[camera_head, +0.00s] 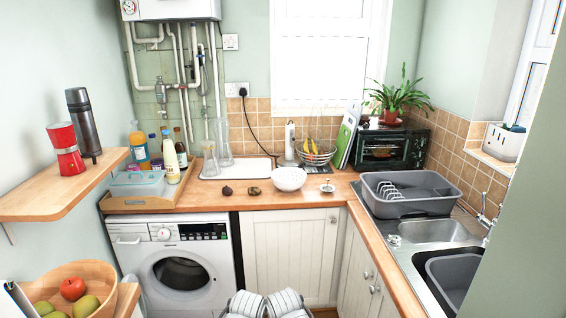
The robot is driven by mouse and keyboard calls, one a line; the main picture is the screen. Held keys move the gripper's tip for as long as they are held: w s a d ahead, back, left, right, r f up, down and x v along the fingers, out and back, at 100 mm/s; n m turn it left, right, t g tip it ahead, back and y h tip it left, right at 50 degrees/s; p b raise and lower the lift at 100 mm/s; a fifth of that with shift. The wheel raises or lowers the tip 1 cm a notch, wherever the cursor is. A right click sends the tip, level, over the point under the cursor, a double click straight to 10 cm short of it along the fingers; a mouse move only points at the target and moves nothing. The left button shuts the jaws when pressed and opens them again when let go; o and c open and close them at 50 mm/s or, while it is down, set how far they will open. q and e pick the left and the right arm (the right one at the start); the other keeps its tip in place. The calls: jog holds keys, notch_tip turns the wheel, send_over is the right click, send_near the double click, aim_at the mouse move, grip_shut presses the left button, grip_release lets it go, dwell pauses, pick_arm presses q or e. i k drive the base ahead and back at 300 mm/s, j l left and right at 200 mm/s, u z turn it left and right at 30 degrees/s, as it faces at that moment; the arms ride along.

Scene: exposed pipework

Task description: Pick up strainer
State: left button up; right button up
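A small pale, round item with a dark raised middle (327,187), which looks like the strainer, lies on the wooden worktop (225,200) near the inner corner. It is too small to make out in detail. It sits just right of a white bowl (289,179), apart from it. Nothing covers it.
Two small dark round items lie left of the bowl. A fruit basket (316,155) and a small black oven (384,148) stand behind. A grey dish rack (411,192) is at right, by the sink (436,232).

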aim_at(327, 189)
jog(key=i+z, duration=0.2)
jog(key=i, duration=0.4)
jog(key=i+j+z, duration=0.15)
jog(key=i, duration=0.4)
jog(key=i+j+z, duration=0.2)
jog(key=i, duration=0.4)
